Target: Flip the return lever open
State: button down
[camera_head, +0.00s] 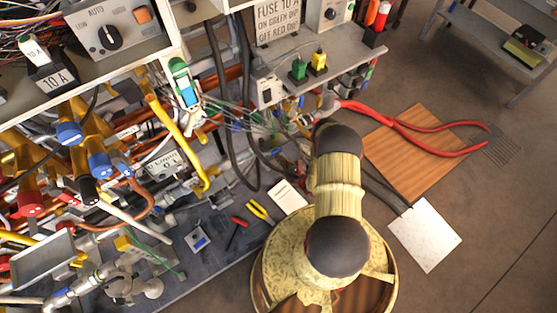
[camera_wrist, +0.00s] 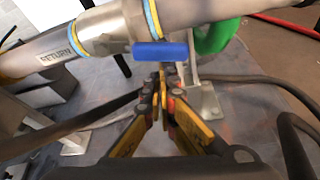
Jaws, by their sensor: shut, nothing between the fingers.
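In the wrist view, a blue lever (camera_wrist: 161,52) sits crosswise on the grey pipe valve (camera_wrist: 108,28). The pipe (camera_wrist: 57,58) to its left carries the word RETURN. My gripper (camera_wrist: 165,82) is shut and empty, with its yellow and dark fingers meeting just below the blue lever in the picture. I cannot tell whether the fingertips touch the lever. In the head view my own arm covers the area around my gripper, and I cannot make out the return lever there.
In the wrist view, a green ring-shaped part (camera_wrist: 215,36) is right of the lever, and dark hoses (camera_wrist: 262,84) run nearby. In the head view, crowded pipes and valves with blue caps (camera_head: 69,133) fill the left. Large red-handled pliers (camera_head: 408,126) lie right; open floor lies beyond.

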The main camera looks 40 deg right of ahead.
jog(key=shift+d+r+n, duration=0.45)
jog(key=shift+r+n, duration=0.05)
jog(key=shift+r, duration=0.4)
